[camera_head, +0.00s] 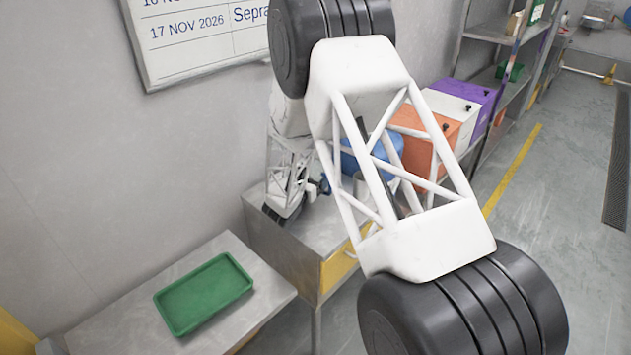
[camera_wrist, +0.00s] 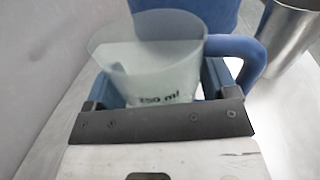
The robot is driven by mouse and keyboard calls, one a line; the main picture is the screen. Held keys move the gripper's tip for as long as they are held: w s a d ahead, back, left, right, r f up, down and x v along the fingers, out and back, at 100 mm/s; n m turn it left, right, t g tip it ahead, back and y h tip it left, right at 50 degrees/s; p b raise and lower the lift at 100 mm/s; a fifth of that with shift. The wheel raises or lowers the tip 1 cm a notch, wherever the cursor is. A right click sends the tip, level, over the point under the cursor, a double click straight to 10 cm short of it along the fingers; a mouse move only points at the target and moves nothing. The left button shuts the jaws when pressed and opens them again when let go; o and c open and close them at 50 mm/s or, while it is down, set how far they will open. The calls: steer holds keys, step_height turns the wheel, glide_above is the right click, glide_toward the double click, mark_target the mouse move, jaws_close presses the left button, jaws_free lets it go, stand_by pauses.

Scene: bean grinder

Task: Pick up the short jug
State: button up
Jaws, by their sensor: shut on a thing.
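The short jug (camera_wrist: 150,62) is a pale, see-through cup marked "250 ml", with a blue loop handle on its right in the wrist view. My gripper (camera_wrist: 162,84) is shut on the jug, with a blue finger on each side of its body. The jug looks upright, and its lower part is hidden behind the dark plate of my gripper. In the head view my arm hides most of the grip. I cannot tell whether the jug's base touches the bench.
A metal cup (camera_wrist: 287,40) stands right of the jug, close to its handle. A blue container (camera_head: 377,152) is behind on the metal bench (camera_head: 283,238). Orange, white and purple boxes (camera_head: 422,140) stand farther back. A green tray (camera_head: 203,293) lies on the nearer table.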

mark_target(310, 175)
steer(key=shift+r, duration=0.1)
steer(key=shift+r, duration=1.45)
steer(key=shift+s+r, duration=0.25)
steer(key=s+d+r, duration=0.1)
steer(key=s+d, duration=0.1)
steer(key=s, duration=1.3)
steer(key=shift+s+d+r, duration=0.15)
steer(key=shift+d+r, duration=0.05)
steer(key=shift+d, duration=0.2)
steer(key=shift+s, duration=0.1)
